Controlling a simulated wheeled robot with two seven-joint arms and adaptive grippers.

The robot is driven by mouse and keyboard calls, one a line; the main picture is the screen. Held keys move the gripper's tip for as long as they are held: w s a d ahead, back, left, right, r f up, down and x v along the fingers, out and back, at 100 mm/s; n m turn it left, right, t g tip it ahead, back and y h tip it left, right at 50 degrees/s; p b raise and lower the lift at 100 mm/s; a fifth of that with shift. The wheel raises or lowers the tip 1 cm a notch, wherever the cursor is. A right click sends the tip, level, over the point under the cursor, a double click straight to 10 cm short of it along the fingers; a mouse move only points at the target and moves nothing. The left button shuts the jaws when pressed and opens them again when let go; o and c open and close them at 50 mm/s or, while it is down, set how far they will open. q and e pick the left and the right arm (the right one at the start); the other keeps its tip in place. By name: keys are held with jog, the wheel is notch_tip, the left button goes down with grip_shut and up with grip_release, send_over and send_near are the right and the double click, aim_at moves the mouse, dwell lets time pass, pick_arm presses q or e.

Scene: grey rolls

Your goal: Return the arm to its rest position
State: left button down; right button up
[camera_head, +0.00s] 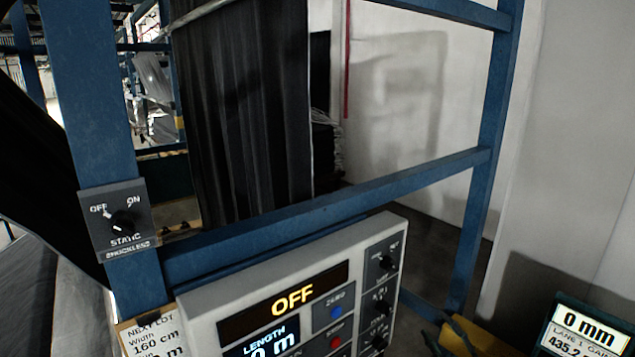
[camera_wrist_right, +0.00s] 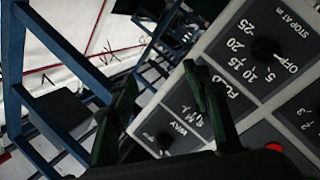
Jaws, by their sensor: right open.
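My right gripper (camera_head: 447,337) shows at the bottom of the head view, just right of the control panel (camera_head: 225,309). The panel (camera_wrist_right: 230,58) appears upside down there, behind and to the right of the fingers. I cannot tell how far the fingertips are from its face. My left gripper is not in view.
A blue frame (camera_head: 330,211) crosses above the panel. A switch box (camera_head: 117,221) marked STATIC is on its left post. Dark cloth (camera_head: 245,110) hangs behind. A display (camera_head: 582,332) reading 0 mm stands at lower right. The panel display (camera_head: 290,299) reads OFF.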

jog(key=s+d+f+m+g+h, duration=0.3)
jog(key=s+f+m+g+h, duration=0.15)
jog(key=s+f, duration=0.6)
jog(key=s+d+f+m+g+h, duration=0.3)
jog(key=s+f+m, duration=0.4)
jog(key=f, duration=0.7)
jog(key=s+a+f+m+g, duration=0.15)
jog(key=s+f+g, duration=0.3)
jog(key=s, duration=0.75)
jog(key=s+a+f+g, duration=0.25)
jog(key=s+f, duration=0.25)
jog(key=s, duration=0.7)
notch_tip(320, 180, down, 32)
jog(key=s+a+g+y+b, duration=0.1)
jog(key=g+y+b, duration=0.1)
jog(key=b, duration=0.3)
jog(key=s+f+n+g+b, duration=0.1)
jog(key=s+f+b, duration=0.3)
jog(key=s+f, duration=1.6)
notch_tip(320, 180, down, 5)
jog(key=shift+s+a+r, duration=0.2)
